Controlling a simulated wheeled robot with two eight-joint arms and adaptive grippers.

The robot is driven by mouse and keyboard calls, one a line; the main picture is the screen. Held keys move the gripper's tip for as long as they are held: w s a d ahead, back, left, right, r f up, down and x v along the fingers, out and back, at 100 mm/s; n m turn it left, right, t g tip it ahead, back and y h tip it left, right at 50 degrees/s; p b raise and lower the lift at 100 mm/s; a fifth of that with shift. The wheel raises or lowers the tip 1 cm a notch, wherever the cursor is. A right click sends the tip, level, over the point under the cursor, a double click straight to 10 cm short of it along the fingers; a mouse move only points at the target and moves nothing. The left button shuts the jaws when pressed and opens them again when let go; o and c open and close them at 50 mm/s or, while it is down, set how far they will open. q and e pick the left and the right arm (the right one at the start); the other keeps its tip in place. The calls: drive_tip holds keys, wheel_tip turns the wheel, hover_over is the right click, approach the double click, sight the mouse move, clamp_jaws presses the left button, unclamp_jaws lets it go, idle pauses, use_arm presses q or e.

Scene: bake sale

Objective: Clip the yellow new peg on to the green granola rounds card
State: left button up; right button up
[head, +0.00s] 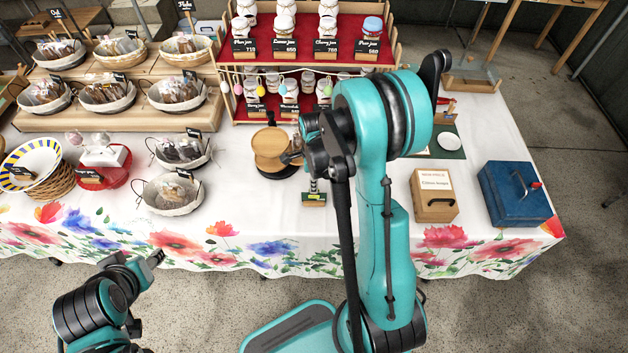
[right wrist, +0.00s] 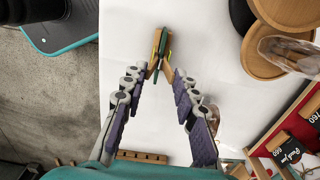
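The green card (head: 314,199) stands low on the white cloth, in front of the round wooden boards. In the right wrist view it shows nearly edge-on as a dark green strip (right wrist: 163,48). The yellow peg (right wrist: 156,40) is at the card there, its sides around the green strip. How firmly it grips the card cannot be told. In the head view my right arm hides much of that gripper. My left gripper (head: 138,259) is open and empty, in front of the table.
Round wooden boards (head: 272,146) stand behind the card, with a clear-wrapped item on them. A wooden box (head: 433,195) and a blue cash box (head: 515,193) stand to the right. Baskets (head: 172,194) stand to the left. The cloth (head: 250,215) in front is clear.

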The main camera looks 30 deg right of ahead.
drive_tip(key=shift+o, duration=0.6)
drive_tip(key=o, duration=0.5)
drive_tip(key=shift+r, duration=0.1)
wheel_tip(320, 180, up, 7)
drive_tip(key=p, duration=0.4)
drive_tip(key=shift+p, duration=0.4)
idle(0.4)
